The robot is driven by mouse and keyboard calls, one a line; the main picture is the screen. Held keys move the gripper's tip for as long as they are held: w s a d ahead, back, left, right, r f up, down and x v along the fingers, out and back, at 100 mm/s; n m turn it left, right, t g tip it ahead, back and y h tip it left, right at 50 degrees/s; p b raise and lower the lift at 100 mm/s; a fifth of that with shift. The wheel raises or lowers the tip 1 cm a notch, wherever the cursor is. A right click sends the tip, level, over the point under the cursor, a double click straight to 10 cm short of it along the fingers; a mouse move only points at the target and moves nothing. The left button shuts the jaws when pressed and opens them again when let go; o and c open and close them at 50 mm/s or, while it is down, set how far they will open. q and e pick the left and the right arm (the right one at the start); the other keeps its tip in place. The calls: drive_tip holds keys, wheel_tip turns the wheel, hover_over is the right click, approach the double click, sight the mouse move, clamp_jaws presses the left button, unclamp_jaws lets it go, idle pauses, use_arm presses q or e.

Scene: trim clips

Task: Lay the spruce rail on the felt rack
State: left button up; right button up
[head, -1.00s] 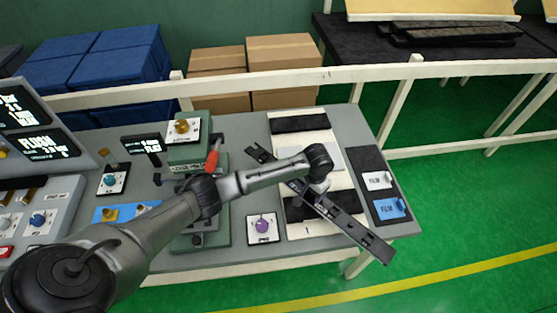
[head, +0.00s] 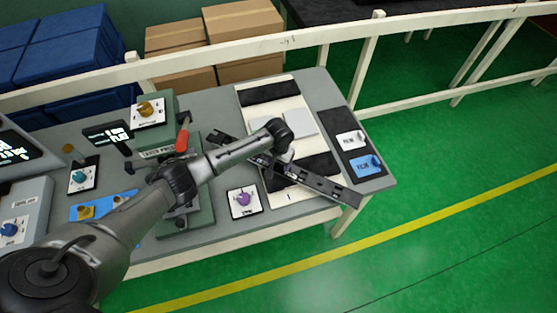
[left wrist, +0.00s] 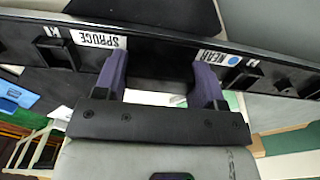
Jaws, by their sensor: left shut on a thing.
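The spruce rail (head: 325,186) is a long dark bar. A white SPRUCE label and a NEAR label with a blue dot show on the rail in the left wrist view (left wrist: 30,38). My left gripper (head: 284,157) is shut on the rail near its middle; its purple fingers (left wrist: 162,72) show at the rail. The felt rack appears to be the cream board (head: 293,197) with black strips at its far and near ends. The rail crosses over the near part of this board at a slant; I cannot tell whether it touches. My right gripper is not in view.
A dark tray (head: 345,128) with white and blue film tags lies right of the board. A purple knob (head: 243,199) and a green press with a red handle (head: 182,139) stand left. A cream rail fence (head: 290,43) runs behind the table.

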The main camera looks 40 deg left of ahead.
use_arm(q)
drive_tip(key=shift+f, duration=0.15)
drive_tip(key=o, duration=1.1)
drive_tip(key=shift+r, duration=2.9)
drive_tip(key=s+d+f, duration=0.1)
drive_tip(key=s+d, duration=0.1)
drive_tip(key=s+d+f+m, duration=0.1)
drive_tip(key=s+d+f, duration=0.1)
drive_tip(key=d, duration=0.1)
drive_tip(key=s+d+f+m, duration=0.1)
drive_tip(key=s+d, duration=0.1)
drive_tip(key=s, duration=0.1)
drive_tip(key=shift+d+f+h, duration=0.2)
drive_tip(key=shift+f+h, duration=0.1)
drive_tip(key=shift+f, duration=0.05)
drive_tip(key=s+d+f+m+t+h, duration=0.1)
drive_tip(key=s+d, duration=0.2)
drive_tip(key=s, duration=0.3)
drive_tip(key=s+d+m+t, duration=0.1)
drive_tip(key=s+d, duration=0.2)
drive_tip(key=s, duration=0.2)
drive_tip(key=s+a+r, duration=0.1)
drive_tip(key=s+r, duration=0.2)
drive_tip(key=s, duration=0.5)
drive_tip(key=s+a+r+t+y, duration=0.1)
drive_tip(key=s+r, duration=0.2)
drive_tip(key=s, duration=0.5)
drive_tip(key=shift+a+t, duration=0.3)
drive_tip(key=shift+a, duration=0.05)
drive_tip(key=shift+w, duration=0.1)
